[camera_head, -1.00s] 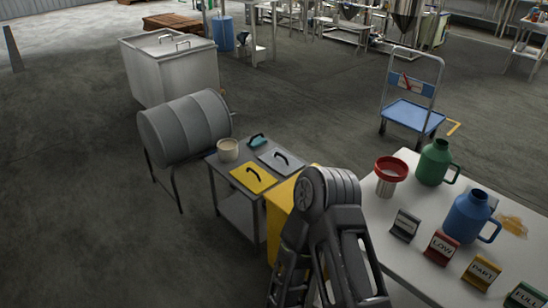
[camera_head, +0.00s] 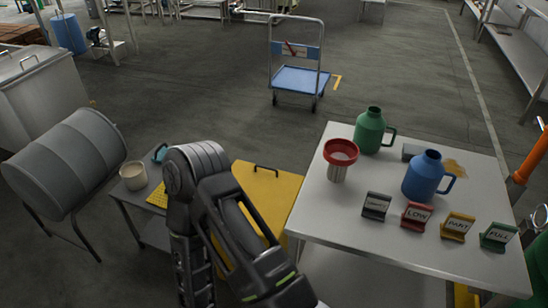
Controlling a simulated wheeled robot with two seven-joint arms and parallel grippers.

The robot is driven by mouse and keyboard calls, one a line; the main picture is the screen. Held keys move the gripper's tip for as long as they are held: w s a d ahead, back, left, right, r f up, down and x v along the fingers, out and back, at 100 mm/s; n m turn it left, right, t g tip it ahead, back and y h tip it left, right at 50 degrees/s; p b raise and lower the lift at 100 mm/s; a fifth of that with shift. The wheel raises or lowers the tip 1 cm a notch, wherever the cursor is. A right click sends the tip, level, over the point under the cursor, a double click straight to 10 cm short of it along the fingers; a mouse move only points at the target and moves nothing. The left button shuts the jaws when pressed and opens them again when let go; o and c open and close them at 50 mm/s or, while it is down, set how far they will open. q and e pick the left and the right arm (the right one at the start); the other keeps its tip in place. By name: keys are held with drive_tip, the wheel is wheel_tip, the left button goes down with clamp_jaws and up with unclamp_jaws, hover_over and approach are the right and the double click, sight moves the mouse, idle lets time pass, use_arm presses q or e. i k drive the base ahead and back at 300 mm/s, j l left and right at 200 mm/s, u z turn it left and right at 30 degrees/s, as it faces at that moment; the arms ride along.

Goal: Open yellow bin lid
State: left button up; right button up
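The yellow bin (camera_head: 283,193) stands between the small grey table and the white table. Its flat yellow top carries a dark handle (camera_head: 266,168) near the far edge, and the lid looks closed. One of my dark arms crosses in front of the bin and hides its left and near parts. The arm bends at a high joint and runs down to the bottom edge. Neither gripper's fingertips show, so no grip on the handle is visible.
The white table (camera_head: 330,225) at right holds a red-topped strainer (camera_head: 340,160), green jug (camera_head: 369,132), blue jug (camera_head: 425,176) and several label stands. The small table at left holds a beige cup (camera_head: 133,175). A blue cart (camera_head: 299,78) stands on open floor behind.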

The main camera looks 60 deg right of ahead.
sight(274, 193)
drive_tip(key=i+z, duration=0.15)
drive_tip(key=z, duration=0.3)
drive_tip(key=i+z, duration=0.15)
drive_tip(key=z, duration=0.35)
drive_tip(key=i+j+z, duration=0.15)
drive_tip(key=z, duration=0.3)
drive_tip(key=i+z, duration=0.15)
drive_tip(key=z, duration=0.3)
drive_tip(key=i+z, duration=0.1)
drive_tip(key=z, duration=0.35)
drive_tip(key=i+j+z, duration=0.15)
drive_tip(key=z, duration=0.35)
drive_tip(key=i+j+z, duration=0.1)
drive_tip(key=z, duration=0.35)
drive_tip(key=j+z, duration=0.25)
drive_tip(key=z, duration=0.2)
drive_tip(key=i, duration=0.05)
